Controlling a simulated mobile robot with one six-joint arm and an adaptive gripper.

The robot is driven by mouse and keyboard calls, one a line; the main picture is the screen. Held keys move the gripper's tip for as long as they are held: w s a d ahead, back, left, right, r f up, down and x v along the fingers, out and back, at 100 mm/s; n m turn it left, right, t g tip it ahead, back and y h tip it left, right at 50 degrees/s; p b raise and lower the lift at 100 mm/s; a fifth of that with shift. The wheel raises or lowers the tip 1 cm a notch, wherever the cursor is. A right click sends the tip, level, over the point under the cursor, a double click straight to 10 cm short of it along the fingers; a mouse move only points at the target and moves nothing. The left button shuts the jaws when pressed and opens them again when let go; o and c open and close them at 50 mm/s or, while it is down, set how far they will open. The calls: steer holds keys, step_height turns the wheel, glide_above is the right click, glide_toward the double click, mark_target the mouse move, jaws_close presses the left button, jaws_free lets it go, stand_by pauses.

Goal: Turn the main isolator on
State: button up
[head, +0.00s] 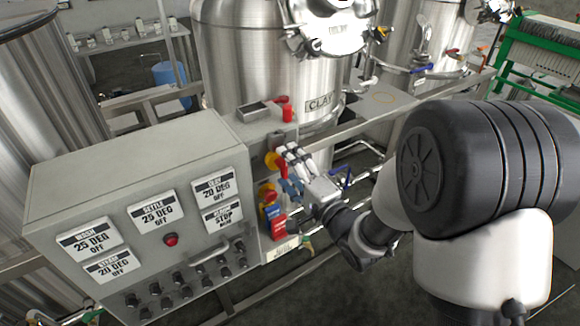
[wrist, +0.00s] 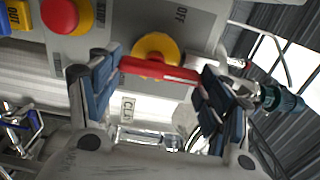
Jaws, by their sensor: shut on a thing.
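The main isolator is a yellow disc (wrist: 157,46) with a red bar handle (wrist: 160,71) on the end face of the grey control cabinet. In the wrist view the handle lies nearly level across the picture, and an OFF mark (wrist: 182,14) shows on the plate beside the disc. My gripper (wrist: 154,82) has its blue-padded fingers at the two ends of the handle and is shut on it. In the head view my gripper (head: 286,168) reaches the cabinet's right end, and the yellow disc (head: 271,161) is partly hidden by the fingers.
A red mushroom button on yellow (head: 268,193) sits just below the isolator, with blue and red labelled parts (head: 276,222) under it. The cabinet front (head: 150,190) carries displays and several knobs. Steel tanks (head: 260,60) and a rail stand behind.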

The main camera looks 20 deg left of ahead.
steer(key=shift+r, duration=0.1)
stand_by(0.3)
steer(key=o, duration=1)
steer(key=shift+o, duration=0.2)
steer(key=v, duration=0.7)
steer(key=shift+s+d, duration=0.15)
